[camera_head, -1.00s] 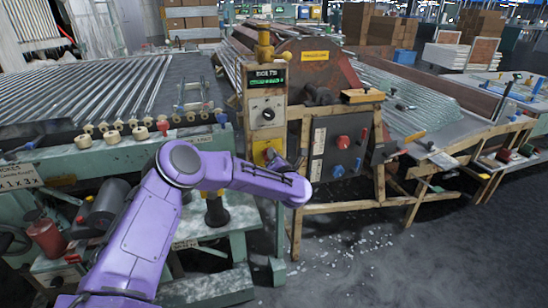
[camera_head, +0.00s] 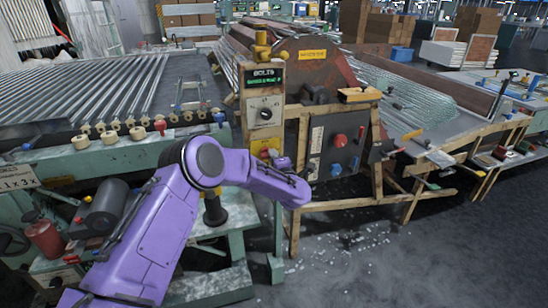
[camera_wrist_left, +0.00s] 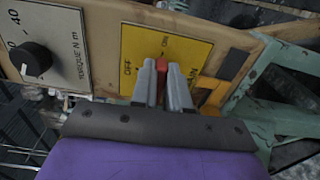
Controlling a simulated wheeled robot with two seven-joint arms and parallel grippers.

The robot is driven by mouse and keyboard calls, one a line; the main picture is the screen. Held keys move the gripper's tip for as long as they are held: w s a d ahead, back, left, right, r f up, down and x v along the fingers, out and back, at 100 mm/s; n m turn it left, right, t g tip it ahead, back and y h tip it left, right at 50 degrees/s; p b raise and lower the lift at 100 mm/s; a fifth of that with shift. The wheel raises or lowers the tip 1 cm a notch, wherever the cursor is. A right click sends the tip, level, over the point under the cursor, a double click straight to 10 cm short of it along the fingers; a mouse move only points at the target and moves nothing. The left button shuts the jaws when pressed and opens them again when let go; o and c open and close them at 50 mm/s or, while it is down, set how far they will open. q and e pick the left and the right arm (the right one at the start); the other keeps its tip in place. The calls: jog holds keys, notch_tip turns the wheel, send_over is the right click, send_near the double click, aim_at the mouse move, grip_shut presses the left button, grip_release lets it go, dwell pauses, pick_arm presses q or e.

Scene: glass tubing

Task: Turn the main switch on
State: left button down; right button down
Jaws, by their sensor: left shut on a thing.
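The main switch is a red lever (camera_wrist_left: 162,65) on a yellow plate (camera_wrist_left: 190,50) marked OFF, ON and MAIN. In the left wrist view my left gripper (camera_wrist_left: 165,75) is shut on the red lever, its two grey fingers on either side. Only part of the lever shows between the fingertips, and I cannot tell for sure which label it points to. In the head view the yellow plate (camera_head: 263,146) is low on the tan control post, and my left gripper (camera_head: 280,163) is at it, partly hidden by my purple wrist. My right gripper is not in view.
Above the plate is a black torque knob (camera_head: 266,114) and a green-lit display (camera_head: 265,77). To the right stands a dark panel with a red knob (camera_head: 341,140). A roller table (camera_head: 90,90) with glass tubes lies left. Floor at lower right is open, with scattered bits.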

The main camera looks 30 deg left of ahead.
pick_arm(q)
jog(key=shift+f+m, duration=0.2)
jog(key=shift+m, duration=0.1)
jog(key=c, duration=1.1)
grip_release()
jog(key=shift+r, duration=0.1)
jog(key=v, duration=1)
jog(key=shift+s+d+b, duration=0.15)
jog(key=shift+s+b, duration=0.15)
jog(key=shift+b, duration=0.05)
